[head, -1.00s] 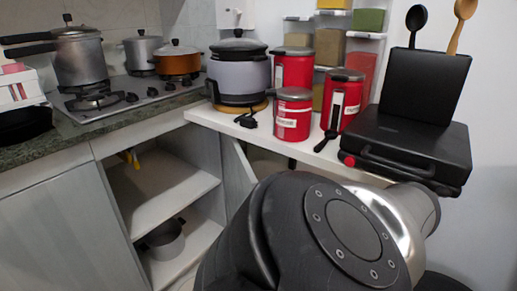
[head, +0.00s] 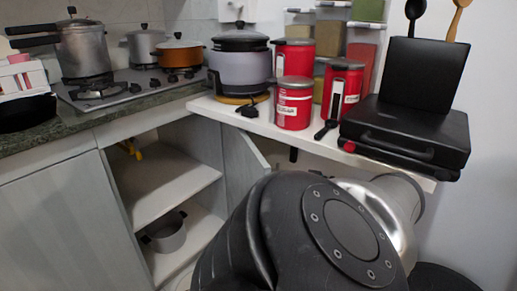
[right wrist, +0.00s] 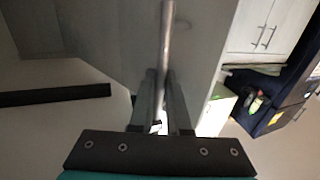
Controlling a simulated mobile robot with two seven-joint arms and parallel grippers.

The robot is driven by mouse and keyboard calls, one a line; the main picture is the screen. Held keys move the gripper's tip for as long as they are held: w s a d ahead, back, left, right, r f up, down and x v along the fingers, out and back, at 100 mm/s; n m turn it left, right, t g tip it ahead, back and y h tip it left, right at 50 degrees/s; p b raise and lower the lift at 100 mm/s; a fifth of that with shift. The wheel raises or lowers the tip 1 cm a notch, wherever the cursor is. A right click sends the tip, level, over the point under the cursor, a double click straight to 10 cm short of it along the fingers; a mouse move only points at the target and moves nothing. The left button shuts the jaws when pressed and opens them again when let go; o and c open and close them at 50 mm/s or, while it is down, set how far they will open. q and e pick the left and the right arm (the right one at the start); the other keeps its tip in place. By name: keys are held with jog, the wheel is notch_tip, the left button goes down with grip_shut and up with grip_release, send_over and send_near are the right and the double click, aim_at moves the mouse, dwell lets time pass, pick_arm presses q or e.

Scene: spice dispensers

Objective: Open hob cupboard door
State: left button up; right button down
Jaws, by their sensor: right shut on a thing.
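The hob cupboard stands open below the hob (head: 130,90), with its shelf (head: 165,188) showing. Its pale grey door (head: 243,158) is swung outward on the right side of the opening; my dark arm hides its lower part in the head view. In the right wrist view, the fingers of my right gripper (right wrist: 160,108) are shut on the door's metal bar handle (right wrist: 166,45), with the grey door panel (right wrist: 120,45) behind it. My right gripper is hidden behind the arm in the head view. My left gripper is not in view.
A pot (head: 166,233) stands low inside the cupboard. The white counter (head: 330,156) above the door's right side holds a cooker (head: 240,68), red canisters (head: 293,105) and a black grill (head: 405,135). Another closed grey front (head: 55,220) is to the left.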

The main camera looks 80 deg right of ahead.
jog(key=c, duration=0.9)
grip_release()
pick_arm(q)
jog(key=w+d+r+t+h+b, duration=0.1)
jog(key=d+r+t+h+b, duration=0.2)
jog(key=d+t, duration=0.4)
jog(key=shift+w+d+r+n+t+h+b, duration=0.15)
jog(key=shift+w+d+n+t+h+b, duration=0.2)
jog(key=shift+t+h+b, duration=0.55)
pick_arm(e)
jog(key=shift+s+a, duration=0.4)
jog(key=shift+s, duration=2.1)
jog(key=shift+s+a, duration=0.45)
jog(key=shift+s, duration=2.05)
jog(key=shift+s+a, duration=0.4)
jog(key=shift+s, duration=2.1)
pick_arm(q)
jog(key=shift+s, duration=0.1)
